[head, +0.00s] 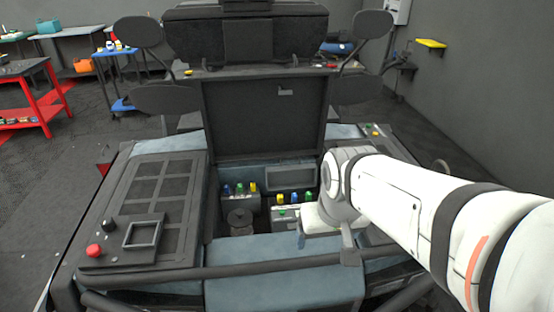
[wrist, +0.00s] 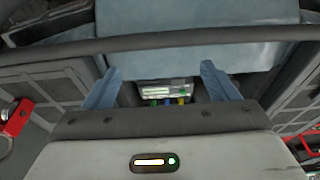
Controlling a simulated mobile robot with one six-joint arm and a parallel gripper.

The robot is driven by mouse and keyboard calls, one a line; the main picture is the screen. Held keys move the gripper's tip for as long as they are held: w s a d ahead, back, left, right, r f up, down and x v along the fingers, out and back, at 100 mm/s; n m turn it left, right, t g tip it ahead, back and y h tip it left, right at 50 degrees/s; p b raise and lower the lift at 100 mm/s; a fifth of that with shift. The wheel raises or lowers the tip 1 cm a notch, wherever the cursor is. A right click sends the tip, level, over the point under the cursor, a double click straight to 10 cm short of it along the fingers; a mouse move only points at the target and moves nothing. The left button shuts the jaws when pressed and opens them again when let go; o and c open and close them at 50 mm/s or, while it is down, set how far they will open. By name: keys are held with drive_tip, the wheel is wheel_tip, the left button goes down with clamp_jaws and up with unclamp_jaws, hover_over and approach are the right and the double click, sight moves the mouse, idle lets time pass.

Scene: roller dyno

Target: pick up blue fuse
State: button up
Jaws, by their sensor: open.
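A blue fuse (head: 227,189) stands at the left end of a short row in the open compartment in the head view, beside a green fuse (head: 239,188) and a yellow fuse (head: 252,187). My gripper (head: 323,245) is over the front right of the compartment, to the right of the blue fuse and apart from it. In the wrist view my gripper (wrist: 160,67) is open, with nothing between its two bluish fingers. A few small coloured fuses (wrist: 168,101) show beyond the gripper body there, too small to tell apart surely.
A second fuse row, with a yellow fuse (head: 281,198) and green ones, sits right of the first, near my gripper. The raised lid (head: 265,120) stands behind the compartment. A dark bar (head: 230,270) crosses in front. A panel with a red button (head: 93,250) lies left.

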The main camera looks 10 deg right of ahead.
sight(295, 195)
drive_tip(key=w+b, duration=0.1)
drive_tip(key=w, duration=0.3)
drive_tip(key=w+f+b, duration=0.1)
drive_tip(key=w, duration=0.3)
drive_tip(key=w+f, duration=0.1)
drive_tip(key=w, duration=0.3)
drive_tip(key=shift+a+b, duration=0.1)
drive_tip(key=shift+b, duration=0.3)
drive_tip(key=c, duration=0.5)
drive_tip(key=w+f+b, duration=0.1)
drive_tip(key=w, duration=0.3)
drive_tip(key=w+f, duration=0.2)
drive_tip(key=w, duration=0.3)
drive_tip(key=w+f+b, duration=0.1)
drive_tip(key=w+f, duration=0.1)
drive_tip(key=w, duration=0.3)
drive_tip(key=shift+w+a+f+b, duration=0.15)
drive_tip(key=shift+a+f+b, duration=0.1)
drive_tip(key=shift+b, duration=0.1)
drive_tip(key=c, duration=0.4)
drive_tip(key=shift+o, duration=0.2)
drive_tip(key=shift+w+d+x, duration=0.15)
drive_tip(key=shift+x, duration=1.75)
drive_tip(key=shift+w+d+x, duration=0.15)
drive_tip(key=shift+x, duration=1.75)
